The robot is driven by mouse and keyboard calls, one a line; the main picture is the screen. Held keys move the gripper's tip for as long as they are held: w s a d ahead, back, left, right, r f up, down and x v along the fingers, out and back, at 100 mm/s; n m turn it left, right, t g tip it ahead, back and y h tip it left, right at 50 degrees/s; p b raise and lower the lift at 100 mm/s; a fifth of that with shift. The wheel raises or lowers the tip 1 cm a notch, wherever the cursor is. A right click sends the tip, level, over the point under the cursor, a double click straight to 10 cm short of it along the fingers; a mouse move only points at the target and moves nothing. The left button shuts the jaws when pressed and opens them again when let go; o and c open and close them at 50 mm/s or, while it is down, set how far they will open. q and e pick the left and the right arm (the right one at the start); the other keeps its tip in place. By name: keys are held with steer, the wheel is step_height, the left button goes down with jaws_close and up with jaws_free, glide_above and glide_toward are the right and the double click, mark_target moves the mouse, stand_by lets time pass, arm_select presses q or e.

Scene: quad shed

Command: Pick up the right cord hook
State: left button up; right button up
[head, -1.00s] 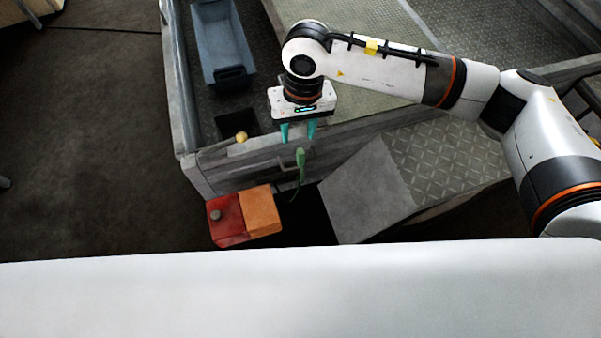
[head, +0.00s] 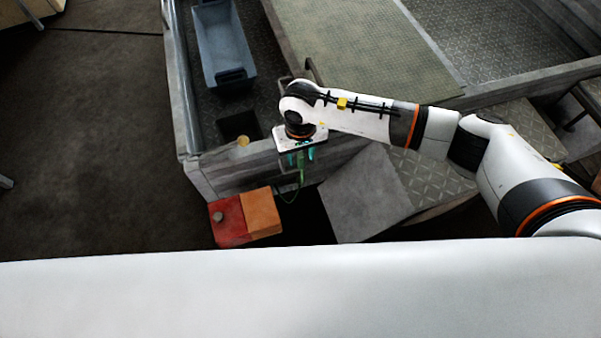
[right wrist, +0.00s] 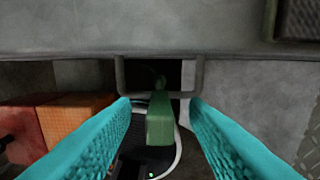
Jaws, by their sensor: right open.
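The right cord hook is a green piece (right wrist: 160,122) that shows in the right wrist view between the two teal fingers, in front of a dark metal loop. It also shows in the head view (head: 300,172), partly hidden under my right gripper (head: 300,158). My right gripper (right wrist: 160,125) is open, with one finger on each side of the green piece; I see a gap on both sides. A thin cord hangs below the green piece. My left gripper is in neither view.
A red and orange box (head: 262,212) stands on the floor close below my right gripper. A grey sloping plate (head: 365,195) is to its right. The trailer wall (head: 235,172) runs behind, and a blue-grey bin (head: 222,45) lies farther back.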

steer(key=shift+f, duration=0.2)
jaws_close()
steer(key=shift+r, duration=0.1)
